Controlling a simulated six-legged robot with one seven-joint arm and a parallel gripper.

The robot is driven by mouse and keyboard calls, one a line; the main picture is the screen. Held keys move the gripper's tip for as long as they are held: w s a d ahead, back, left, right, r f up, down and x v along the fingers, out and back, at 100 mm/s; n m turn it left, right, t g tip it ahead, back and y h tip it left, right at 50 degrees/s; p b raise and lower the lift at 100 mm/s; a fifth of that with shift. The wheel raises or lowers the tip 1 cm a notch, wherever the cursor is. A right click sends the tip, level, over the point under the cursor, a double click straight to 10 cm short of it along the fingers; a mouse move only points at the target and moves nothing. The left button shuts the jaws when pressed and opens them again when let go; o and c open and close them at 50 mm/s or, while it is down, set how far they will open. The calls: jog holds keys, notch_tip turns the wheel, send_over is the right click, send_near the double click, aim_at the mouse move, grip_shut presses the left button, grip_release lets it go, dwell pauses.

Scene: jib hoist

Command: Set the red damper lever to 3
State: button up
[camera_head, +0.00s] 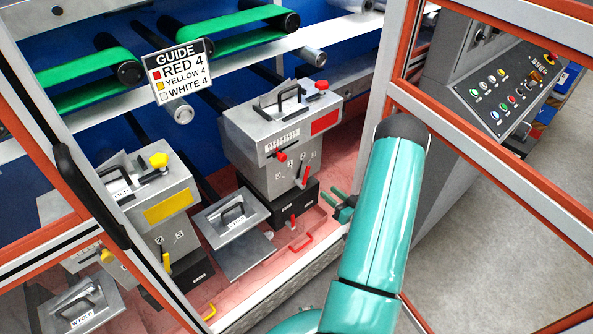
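The red-labelled grey box (283,132) stands right of centre behind the open frame. Its front has a scale marked 0, 1, 2 and 3. A red lever (306,174) hangs below the scale near the 2 and 3; I cannot tell its exact setting. A red knob (282,156) sticks out above the 0 and 1. My gripper (337,203) is right of and below the lever, apart from it. Its dark green fingers look spread and empty. My teal arm hides part of it.
A guide sign (180,72) reads red 4, yellow 4, white 4. A yellow-labelled box (150,198) stands left, with a handled plate (232,217) between. A red handle (301,242) is low in front. Orange-and-grey frame posts (398,60) bound the opening; a control panel (500,92) is right.

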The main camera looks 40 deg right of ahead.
aim_at(308, 174)
jog(key=w, duration=1.3)
jog(key=shift+w, duration=0.15)
jog(key=shift+c, duration=0.3)
grip_shut()
